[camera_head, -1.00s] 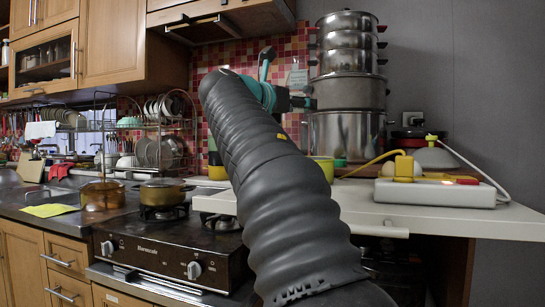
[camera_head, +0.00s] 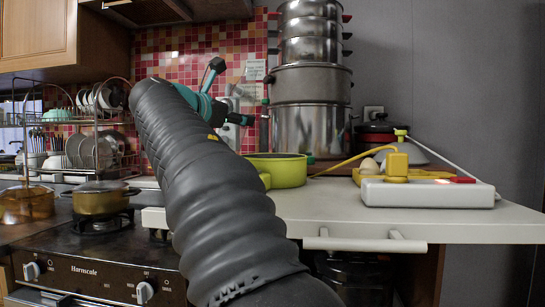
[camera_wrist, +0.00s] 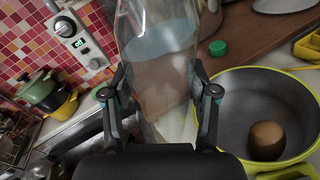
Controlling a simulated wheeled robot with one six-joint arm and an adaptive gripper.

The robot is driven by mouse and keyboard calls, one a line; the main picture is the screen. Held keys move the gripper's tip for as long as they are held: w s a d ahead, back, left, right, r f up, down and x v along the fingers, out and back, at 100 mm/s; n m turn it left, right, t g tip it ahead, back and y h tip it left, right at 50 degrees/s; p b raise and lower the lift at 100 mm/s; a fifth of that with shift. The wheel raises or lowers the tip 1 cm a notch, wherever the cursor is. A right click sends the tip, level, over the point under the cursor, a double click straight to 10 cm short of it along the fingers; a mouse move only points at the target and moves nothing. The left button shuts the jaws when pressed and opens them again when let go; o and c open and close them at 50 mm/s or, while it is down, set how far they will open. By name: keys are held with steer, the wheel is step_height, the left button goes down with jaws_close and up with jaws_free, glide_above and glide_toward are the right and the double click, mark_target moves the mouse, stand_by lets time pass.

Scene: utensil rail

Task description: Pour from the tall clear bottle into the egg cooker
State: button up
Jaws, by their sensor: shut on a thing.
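The tall clear bottle (camera_wrist: 160,60) stands between the two fingers of my gripper (camera_wrist: 158,85) in the wrist view, and the fingers are shut on it. Liquid shows inside it; its top is cut off by the frame. To its right is a lime-green pot (camera_wrist: 225,85) with a brown egg (camera_wrist: 267,141) inside; it looks like the egg cooker, though I cannot be sure. In the head view this pot (camera_head: 288,172) sits on the white counter, right of my gripper (camera_head: 238,118). The bottle is hard to make out there.
A green cap (camera_wrist: 217,48) lies beyond the bottle. A tall stack of steel pots (camera_head: 308,130) stands behind the lime pot. A white power strip (camera_head: 425,193) with a yellow cord lies at the right. A stove (camera_head: 95,255) with a brass pot (camera_head: 101,198) is at the left.

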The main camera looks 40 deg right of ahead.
mark_target(221, 135)
step_height(221, 135, down, 3)
steer(key=shift+s+r+m, duration=0.1)
steer(key=shift+m, duration=1.7)
steer(key=shift+w+f+m+y+b, duration=0.2)
steer(key=shift+w+m+y+b, duration=0.1)
steer(key=shift+m+b, duration=0.35)
steer(key=shift+w+a+f+m+t+b, duration=0.15)
steer(key=shift+w+a+m+t+b, duration=0.25)
steer(key=shift+m+b, duration=0.3)
steer(key=f+m+b, duration=0.1)
steer(key=w+f+m, duration=0.1)
steer(key=shift+a+m+y+b, duration=0.1)
steer(key=shift+m+y+b, duration=0.2)
steer(key=shift+m+b, duration=0.05)
steer(key=shift+a+r+m, duration=0.1)
steer(key=shift+r+m, duration=0.25)
steer(key=shift+m, duration=0.45)
steer(key=shift+t, duration=0.3)
steer(key=shift+m, duration=0.3)
stand_by(2.1)
